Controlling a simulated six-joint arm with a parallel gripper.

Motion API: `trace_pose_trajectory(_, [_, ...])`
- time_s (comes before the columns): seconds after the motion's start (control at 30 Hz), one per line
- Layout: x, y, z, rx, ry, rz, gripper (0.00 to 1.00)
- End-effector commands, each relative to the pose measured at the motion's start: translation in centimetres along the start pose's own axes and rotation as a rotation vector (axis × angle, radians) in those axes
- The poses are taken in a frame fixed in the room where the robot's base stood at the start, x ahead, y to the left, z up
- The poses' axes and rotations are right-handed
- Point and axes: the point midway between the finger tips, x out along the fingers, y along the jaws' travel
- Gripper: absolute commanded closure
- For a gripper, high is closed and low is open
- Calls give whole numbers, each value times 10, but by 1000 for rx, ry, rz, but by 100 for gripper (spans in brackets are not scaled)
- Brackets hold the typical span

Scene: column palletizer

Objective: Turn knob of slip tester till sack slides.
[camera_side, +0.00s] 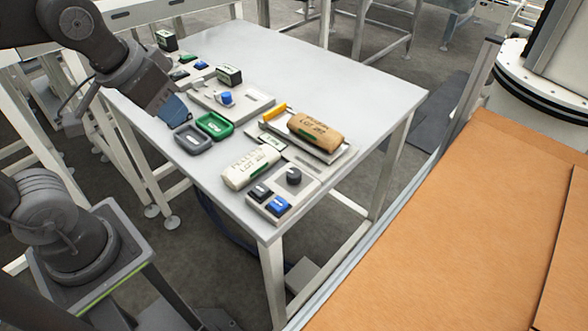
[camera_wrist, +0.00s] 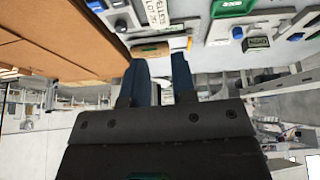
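The slip tester's tilting plate (camera_side: 318,160) stands on the table with a brown sack (camera_side: 316,131) lying on it; the sack also shows in the wrist view (camera_wrist: 150,49), far beyond my fingers. The dark round knob (camera_side: 293,176) is on a light panel (camera_side: 270,189) at the table's near corner, beside blue and dark buttons. The knob also shows small in the wrist view (camera_wrist: 121,26). My gripper (camera_side: 182,117) is over the table's left edge by the grey tray, well away from the knob. In the wrist view its blue fingers (camera_wrist: 160,78) are apart with nothing between them.
A white sack (camera_side: 250,167) lies beside the knob panel. A grey tray (camera_side: 193,138) and a green tray (camera_side: 214,125) lie near my gripper. Another device (camera_side: 232,100) and small boxes stand behind. The table's right side (camera_side: 375,95) is clear.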

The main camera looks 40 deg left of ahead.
Motion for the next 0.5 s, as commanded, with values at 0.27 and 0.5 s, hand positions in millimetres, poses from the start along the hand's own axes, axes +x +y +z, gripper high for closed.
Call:
trace_pose_trajectory(0.27, [27,44,-71,-104,-207,5,48])
trace_pose_trajectory(0.5, [75,91,-110,-186,-362,-41,42])
